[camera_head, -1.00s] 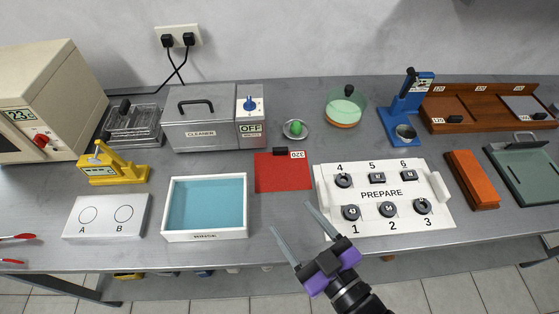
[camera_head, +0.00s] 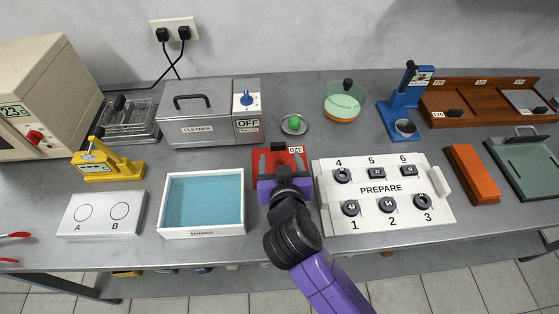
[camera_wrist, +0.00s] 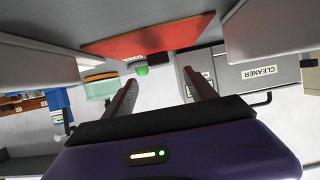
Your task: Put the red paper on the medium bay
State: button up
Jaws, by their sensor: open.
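The red paper (camera_head: 297,157) is a flat red sheet with a black grip and a number label, lying on the bench between the blue basin and the white PREPARE board. In the wrist view the red paper (camera_wrist: 150,38) shows upside down with its grip. My gripper (camera_head: 281,160) is open over the red paper, its two fingers apart and pointing to the back; part of the sheet is hidden under it. The fingers also show in the wrist view (camera_wrist: 160,78), with nothing clasped between them. The brown wooden rack (camera_head: 489,86) at the back right has bays; its middle bay (camera_head: 488,107) looks bare.
The white-rimmed blue basin (camera_head: 203,198) is close on the left, and the PREPARE board (camera_head: 381,188) is close on the right. Behind are the cleaner (camera_head: 195,118), a green-knobbed dish (camera_head: 294,124) and a round tub (camera_head: 344,106). A blue press (camera_head: 405,108) stands left of the rack.

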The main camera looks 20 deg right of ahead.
aim_at(278, 146)
jog(key=shift+f+p+x, duration=0.15)
jog(key=shift+p+x, duration=0.25)
jog(key=shift+x, duration=1.55)
jog(key=shift+f+p+x, duration=0.15)
jog(key=shift+p+x, duration=0.2)
jog(key=shift+x, duration=1.6)
jog(key=shift+s, duration=0.15)
grip_shut()
jog(key=shift+r, duration=0.1)
